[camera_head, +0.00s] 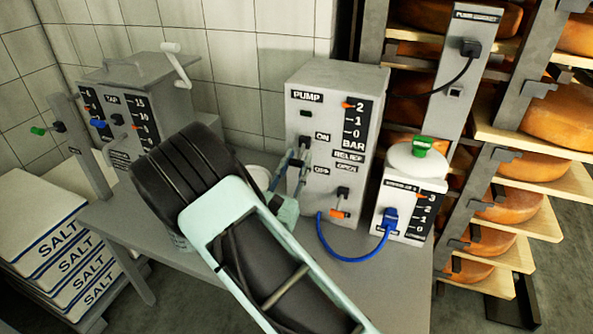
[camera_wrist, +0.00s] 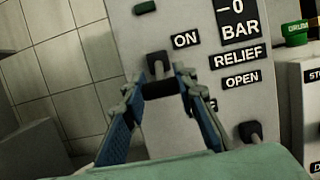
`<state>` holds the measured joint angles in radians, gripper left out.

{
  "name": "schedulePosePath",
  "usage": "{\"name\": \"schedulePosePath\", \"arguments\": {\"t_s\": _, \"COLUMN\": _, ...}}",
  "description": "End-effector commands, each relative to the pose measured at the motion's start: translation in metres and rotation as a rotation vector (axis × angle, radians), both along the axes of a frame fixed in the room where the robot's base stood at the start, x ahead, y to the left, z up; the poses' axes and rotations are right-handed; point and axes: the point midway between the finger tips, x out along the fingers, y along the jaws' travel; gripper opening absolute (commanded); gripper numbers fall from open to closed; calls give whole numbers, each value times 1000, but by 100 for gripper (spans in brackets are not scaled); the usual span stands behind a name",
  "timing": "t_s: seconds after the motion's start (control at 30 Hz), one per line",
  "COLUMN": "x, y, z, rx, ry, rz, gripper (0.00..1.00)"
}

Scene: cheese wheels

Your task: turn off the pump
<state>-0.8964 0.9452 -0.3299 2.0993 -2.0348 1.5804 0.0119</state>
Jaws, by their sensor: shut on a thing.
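The pump (camera_head: 330,90) is a grey box on the table with a gauge, whose orange pointer sits by the 2. Its black switch (camera_head: 304,142) is beside the ON label, above the OFF label; it also shows in the wrist view (camera_wrist: 158,64). My gripper (camera_head: 294,160) reaches the pump's front from the left. In the wrist view its blue-padded fingers (camera_wrist: 163,86) are shut on the switch, which is partly hidden between the tips. The OFF label is mostly covered by the right finger. The relief lever (camera_head: 343,192) is lower right, by the OPEN label.
A white drum (camera_head: 415,175) with a green cap stands right of the pump, joined by a blue hose (camera_head: 345,258). A grey tap unit (camera_head: 150,95) stands at the left. Salt sacks (camera_head: 40,240) lie at far left. Shelves of cheese wheels (camera_head: 520,165) are at the right.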

Motion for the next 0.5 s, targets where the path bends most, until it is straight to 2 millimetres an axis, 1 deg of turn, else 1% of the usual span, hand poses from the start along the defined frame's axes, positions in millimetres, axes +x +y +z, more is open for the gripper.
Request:
{"name": "schedulePosePath", "arguments": {"t_s": 0.03, "x": 0, "y": -1, "z": -4, "rx": -7, "ry": -15, "rz": 0, "gripper": 2}}
{"name": "schedulePosePath", "arguments": {"t_s": 0.47, "x": 1, "y": 0, "z": -2, "rx": -16, "ry": -38, "rz": 0, "gripper": 2}}
{"name": "schedulePosePath", "arguments": {"t_s": 0.5, "x": 1, "y": 0, "z": -2, "rx": -16, "ry": -38, "rz": 0, "gripper": 31}}
